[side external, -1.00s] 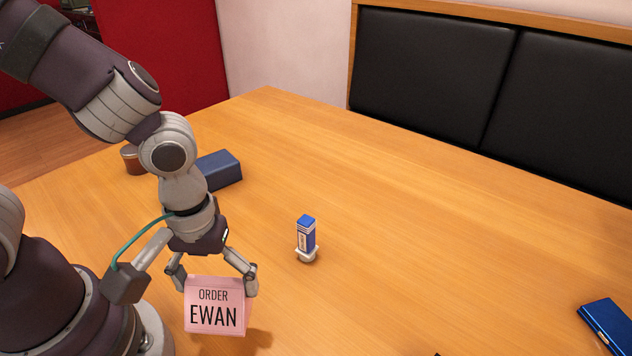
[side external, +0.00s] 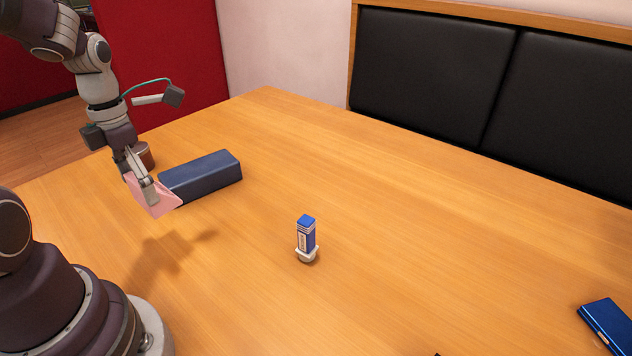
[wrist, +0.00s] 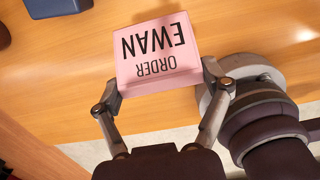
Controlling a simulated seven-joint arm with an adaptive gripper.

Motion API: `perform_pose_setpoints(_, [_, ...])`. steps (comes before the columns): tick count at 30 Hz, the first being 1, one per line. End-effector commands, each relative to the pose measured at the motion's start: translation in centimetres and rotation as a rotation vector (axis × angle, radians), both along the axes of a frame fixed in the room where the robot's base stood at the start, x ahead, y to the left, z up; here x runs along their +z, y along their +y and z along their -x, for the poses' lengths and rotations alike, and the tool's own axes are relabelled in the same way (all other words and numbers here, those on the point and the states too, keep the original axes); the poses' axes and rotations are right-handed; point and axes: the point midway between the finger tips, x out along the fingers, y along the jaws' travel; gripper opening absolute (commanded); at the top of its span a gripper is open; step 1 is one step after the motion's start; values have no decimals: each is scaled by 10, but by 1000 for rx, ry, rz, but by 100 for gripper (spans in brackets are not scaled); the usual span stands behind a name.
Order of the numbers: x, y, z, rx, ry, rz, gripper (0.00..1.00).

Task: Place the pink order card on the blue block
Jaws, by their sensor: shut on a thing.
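The pink order card (side external: 156,201) reads "ORDER EWAN" in the wrist view (wrist: 155,50), where the lettering is upside down. My gripper (side external: 142,182) is shut on the card by its edges and holds it tilted above the table. In the wrist view my gripper's two fingers (wrist: 160,85) grip the card at its sides. The long dark blue block (side external: 203,175) lies flat on the table, just right of and behind the card in the side view. Part of it shows at the upper left of the wrist view (wrist: 58,6).
A brown round container (side external: 144,156) stands behind my gripper, partly hidden. A small blue and white item (side external: 306,240) stands mid-table on a white base. A bright blue object (side external: 608,325) lies at the right edge. The table (side external: 400,230) is mostly clear.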

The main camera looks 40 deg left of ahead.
Motion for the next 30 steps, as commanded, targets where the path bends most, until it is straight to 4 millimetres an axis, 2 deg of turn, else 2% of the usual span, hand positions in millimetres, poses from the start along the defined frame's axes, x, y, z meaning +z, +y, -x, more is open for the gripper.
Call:
perform_pose_setpoints(1, [-2,9,-13,-2,0,4,42])
perform_pose_setpoints(6, [-7,37,-51,-5,0,4,42])
perform_pose_setpoints(13, [-12,67,-88,-5,1,3,42])
perform_pose_setpoints(19, [-13,77,-101,-5,1,0,42])
perform_pose_setpoints(24, [-44,77,-100,-6,5,3,42])
perform_pose_setpoints(30, [-47,77,-100,-6,0,0,42])
